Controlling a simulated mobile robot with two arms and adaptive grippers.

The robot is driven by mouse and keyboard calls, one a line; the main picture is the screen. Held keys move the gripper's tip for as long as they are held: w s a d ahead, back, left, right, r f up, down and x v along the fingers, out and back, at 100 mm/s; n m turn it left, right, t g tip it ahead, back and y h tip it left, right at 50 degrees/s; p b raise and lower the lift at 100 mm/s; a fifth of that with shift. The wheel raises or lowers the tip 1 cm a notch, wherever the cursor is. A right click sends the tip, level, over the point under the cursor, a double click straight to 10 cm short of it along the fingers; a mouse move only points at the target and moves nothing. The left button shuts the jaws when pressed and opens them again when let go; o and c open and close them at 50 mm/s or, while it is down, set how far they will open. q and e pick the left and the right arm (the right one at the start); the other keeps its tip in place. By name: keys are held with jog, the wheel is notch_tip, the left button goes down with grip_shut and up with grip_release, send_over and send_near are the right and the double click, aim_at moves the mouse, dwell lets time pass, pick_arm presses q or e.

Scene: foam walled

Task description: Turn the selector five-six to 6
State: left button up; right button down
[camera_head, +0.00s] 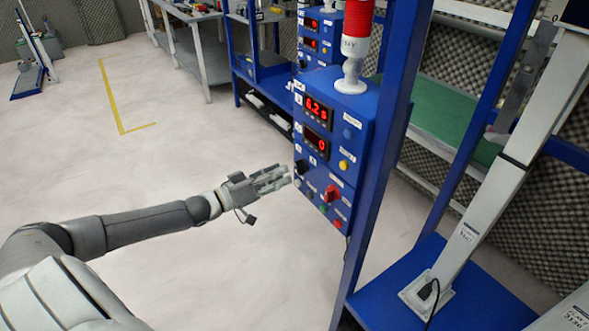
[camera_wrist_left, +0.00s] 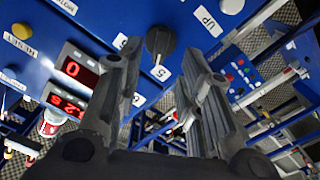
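The selector five-six is a black knob (camera_head: 302,166) on the left part of the blue control box's front (camera_head: 338,120). In the left wrist view the knob (camera_wrist_left: 160,42) sits beyond the fingertips, between their lines, with a "5" label (camera_wrist_left: 160,74) just below it and what looks like a "6" label (camera_wrist_left: 120,41) to its left. Its grip appears to run toward the "5" side; no pointer mark is clear. My left gripper (camera_head: 286,176) is open and empty, its fingers reaching toward the knob with a small gap. My right gripper is not in view.
A red rotary switch (camera_head: 332,193) and several coloured buttons are close beside the knob. Red displays (camera_head: 317,108) are above. A red-and-white beacon (camera_head: 354,50) stands on top. A blue frame post (camera_head: 385,140) rises at the right.

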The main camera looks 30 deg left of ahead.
aim_at(300, 167)
pick_arm(q)
jog(key=shift+x, duration=2.8)
grip_shut()
